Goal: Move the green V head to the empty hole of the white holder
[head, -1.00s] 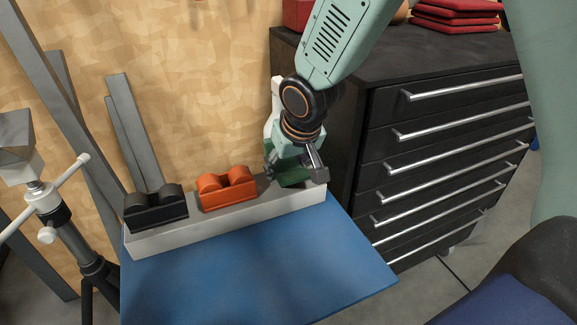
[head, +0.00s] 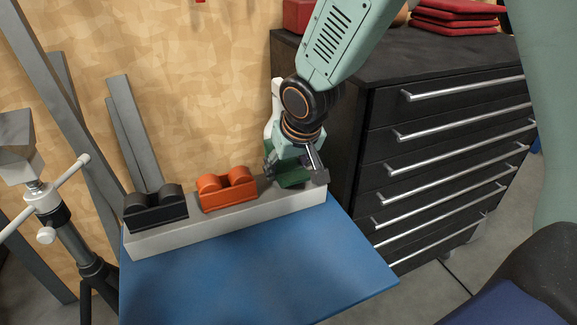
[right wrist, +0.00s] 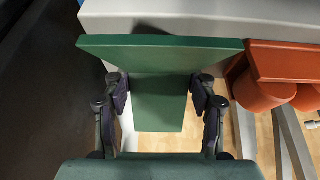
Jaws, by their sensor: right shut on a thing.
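The white holder (head: 230,228) lies along the back edge of the blue table and holds a black V head (head: 156,212) at its left and an orange V head (head: 228,193) in its middle. My right gripper (right wrist: 161,95) is shut on the green V head (right wrist: 158,85), with a finger on either side of it. In the head view the green V head (head: 292,178) is at the holder's right end, partly covered by the gripper. The empty hole is not clearly visible; I cannot tell if the head is seated. My left gripper is not in view.
The blue tabletop (head: 255,265) is clear in front of the holder. A black drawer cabinet (head: 450,130) stands close to the right of my right gripper. A stand with white handles (head: 50,205) is at the left. Grey bars (head: 135,130) lean on the wooden wall.

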